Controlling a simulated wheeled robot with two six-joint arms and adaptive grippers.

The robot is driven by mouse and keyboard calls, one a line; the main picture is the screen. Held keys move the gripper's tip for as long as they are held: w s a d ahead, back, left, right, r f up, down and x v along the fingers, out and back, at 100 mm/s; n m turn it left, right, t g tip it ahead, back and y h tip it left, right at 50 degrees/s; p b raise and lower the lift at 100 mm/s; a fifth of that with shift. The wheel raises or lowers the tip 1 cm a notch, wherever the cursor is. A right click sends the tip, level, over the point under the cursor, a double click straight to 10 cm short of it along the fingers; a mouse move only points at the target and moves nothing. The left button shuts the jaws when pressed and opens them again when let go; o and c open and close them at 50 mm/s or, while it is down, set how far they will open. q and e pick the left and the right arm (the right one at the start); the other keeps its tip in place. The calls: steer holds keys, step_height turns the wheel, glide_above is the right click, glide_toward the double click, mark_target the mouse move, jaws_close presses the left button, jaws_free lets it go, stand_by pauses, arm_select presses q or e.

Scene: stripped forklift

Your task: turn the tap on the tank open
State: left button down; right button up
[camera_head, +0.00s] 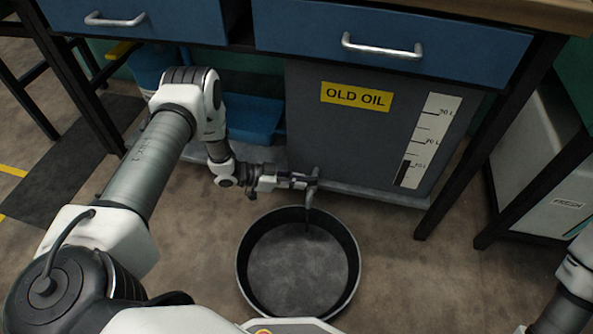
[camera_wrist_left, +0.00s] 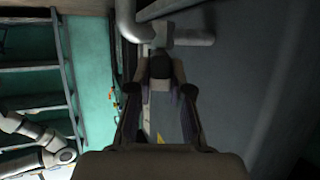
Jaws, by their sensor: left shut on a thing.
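The grey tank (camera_head: 330,135) stands under the bench, with a yellow "OLD OIL" label and a white level scale on its front. Its metal tap (camera_head: 309,197) comes out low on the front, with the spout bent down over the round black pan (camera_head: 246,268). My left gripper (camera_head: 303,182) reaches in from the left and is shut on the tap's handle. In the left wrist view, the gripper (camera_wrist_left: 160,78) has a dark piece, the handle, between its fingertips, just before the tap's pipe (camera_wrist_left: 188,38). The handle is mostly hidden. My right gripper is out of view.
A bench with blue drawers (camera_head: 390,35) overhangs the tank. Its dark leg (camera_head: 447,180) stands right of the tank. A blue bin (camera_head: 255,120) is behind my left arm. A white "FRESH" container (camera_head: 545,205) is at the right. The floor around the pan is clear.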

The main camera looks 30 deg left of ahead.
mark_target(312, 184)
arm_select(q)
steer(key=n+t+y+p, duration=0.1)
steer(key=n+y, duration=0.1)
steer(key=s+d+n+t+y+p, duration=0.1)
steer(key=n+t+y, duration=0.1)
steer(key=d+n+t+y+p, duration=0.1)
steer(key=n+y, duration=0.1)
steer(key=shift+s+d+t, duration=0.25)
steer(key=shift+s+t, duration=0.05)
steer(key=shift+s, duration=0.1)
steer(key=n+y, duration=0.1)
steer(key=d+n+y+p, duration=0.1)
steer(key=n+y, duration=0.1)
steer(key=shift+s+d+n+t+y+p, duration=0.1)
steer(key=shift+d+n+t+y+p, duration=0.15)
steer(key=shift+n+t+y+p, duration=0.15)
steer(key=shift+d+n+y+p, duration=0.2)
steer(key=shift+d+n+y, duration=0.1)
steer(key=shift+n+y, duration=0.7)
steer(key=shift+d+n+y+p, duration=0.15)
steer(key=shift+d+n+y, duration=0.1)
steer(key=shift+n+y, duration=0.7)
steer(key=shift+w+y, duration=0.2)
steer(key=shift+y, duration=0.15)
steer(key=shift+r, duration=0.1)
steer(key=c, duration=1.1)
jaws_free()
